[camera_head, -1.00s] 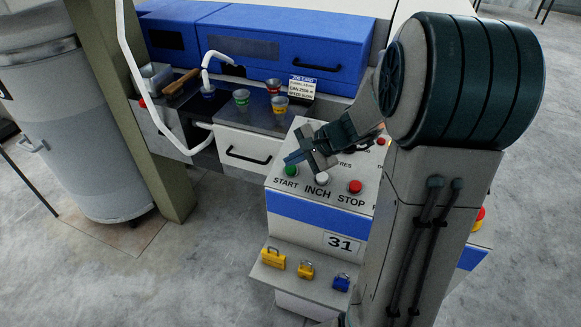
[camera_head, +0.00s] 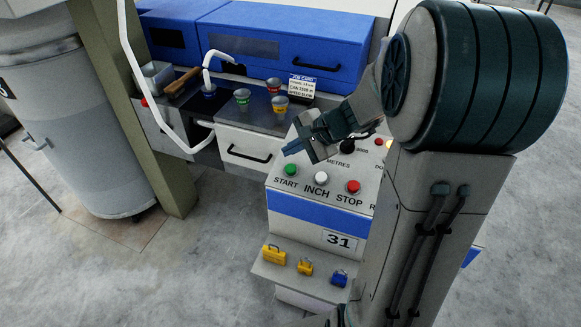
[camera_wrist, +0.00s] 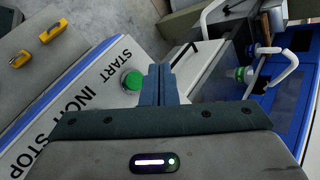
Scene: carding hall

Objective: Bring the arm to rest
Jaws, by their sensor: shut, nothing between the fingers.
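My gripper (camera_head: 292,149) is shut and empty. In the head view it hangs above the control panel (camera_head: 316,232) marked 31, over the back of its button row. In the wrist view the closed fingers (camera_wrist: 158,84) point past the green START button (camera_wrist: 132,80), which lies just left of them. In the head view the green START button (camera_head: 291,169), the white INCH button (camera_head: 321,177) and the red STOP button (camera_head: 353,186) show clear of the fingers. My arm hides the panel's right part.
Padlocks, two yellow (camera_head: 274,254) and one blue (camera_head: 339,278), sit on the panel's lower shelf. Several small cups (camera_head: 242,97) and a job card (camera_head: 301,86) stand on the bench behind. A white hose (camera_head: 140,85) hangs at left by an olive post (camera_head: 118,95). The floor at front left is clear.

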